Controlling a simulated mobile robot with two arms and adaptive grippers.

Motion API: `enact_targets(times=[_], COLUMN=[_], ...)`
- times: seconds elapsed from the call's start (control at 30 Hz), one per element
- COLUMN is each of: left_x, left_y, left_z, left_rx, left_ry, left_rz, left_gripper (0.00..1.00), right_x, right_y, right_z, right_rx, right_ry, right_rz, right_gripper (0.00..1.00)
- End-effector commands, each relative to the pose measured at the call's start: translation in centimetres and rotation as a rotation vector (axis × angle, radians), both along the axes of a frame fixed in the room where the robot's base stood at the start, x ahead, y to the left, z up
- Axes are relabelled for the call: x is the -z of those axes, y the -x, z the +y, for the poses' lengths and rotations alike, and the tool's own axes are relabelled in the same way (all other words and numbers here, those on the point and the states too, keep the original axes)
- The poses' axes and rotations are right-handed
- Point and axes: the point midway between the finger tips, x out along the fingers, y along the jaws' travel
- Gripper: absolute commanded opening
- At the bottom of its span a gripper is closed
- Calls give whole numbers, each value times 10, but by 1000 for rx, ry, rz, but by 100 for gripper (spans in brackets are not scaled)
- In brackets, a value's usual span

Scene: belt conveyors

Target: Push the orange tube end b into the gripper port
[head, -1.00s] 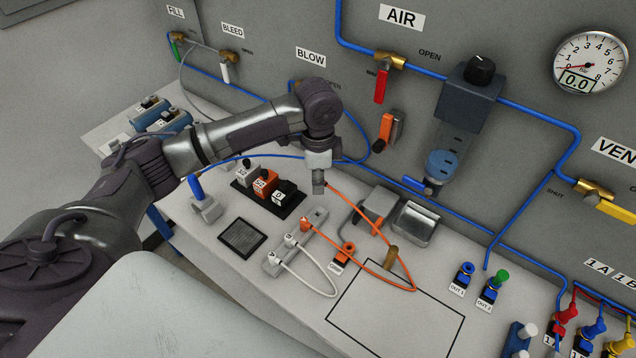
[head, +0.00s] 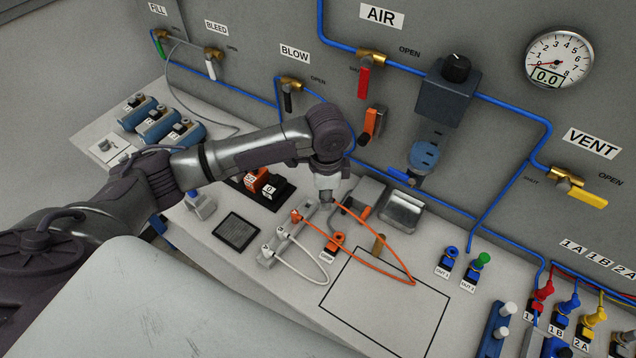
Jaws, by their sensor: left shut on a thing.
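The orange tube (head: 392,245) forms a loop above the white bench. One end sits at an orange fitting (head: 297,215) on the grey rack (head: 268,259). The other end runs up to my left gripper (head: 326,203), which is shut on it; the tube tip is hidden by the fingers. An orange port (head: 336,240) with a small label, too small to read surely, stands on the bench just in front of and below the gripper. The gripper appears above and apart from this port. My right gripper is not in view.
A brass post (head: 378,244) and a metal tray (head: 401,212) stand right of the gripper. A black-outlined area (head: 385,310) on the bench is mostly clear. Valves and blue pipes line the back panel.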

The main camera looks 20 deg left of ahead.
Motion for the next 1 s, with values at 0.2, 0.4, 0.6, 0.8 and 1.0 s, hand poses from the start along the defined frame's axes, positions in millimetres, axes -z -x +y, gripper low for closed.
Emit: enact_targets(times=[0.2, 0.4, 0.6, 0.8, 1.0], left_x=[3, 8, 11, 13, 14], left_y=[8, 15, 20, 22, 22], left_z=[-18, -34, -45, -49, -49], left_rx=[1, 1, 0, 0, -1], left_ry=[2, 1, 1, -1, 0], left_rz=[1, 0, 0, -1, -1], left_gripper=[0, 0, 0, 0, 0], right_x=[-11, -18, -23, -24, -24], right_y=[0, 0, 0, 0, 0], right_z=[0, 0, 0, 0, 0], right_rx=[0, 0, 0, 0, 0], right_ry=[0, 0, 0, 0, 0], right_rz=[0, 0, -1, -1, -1], right_gripper=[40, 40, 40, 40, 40])
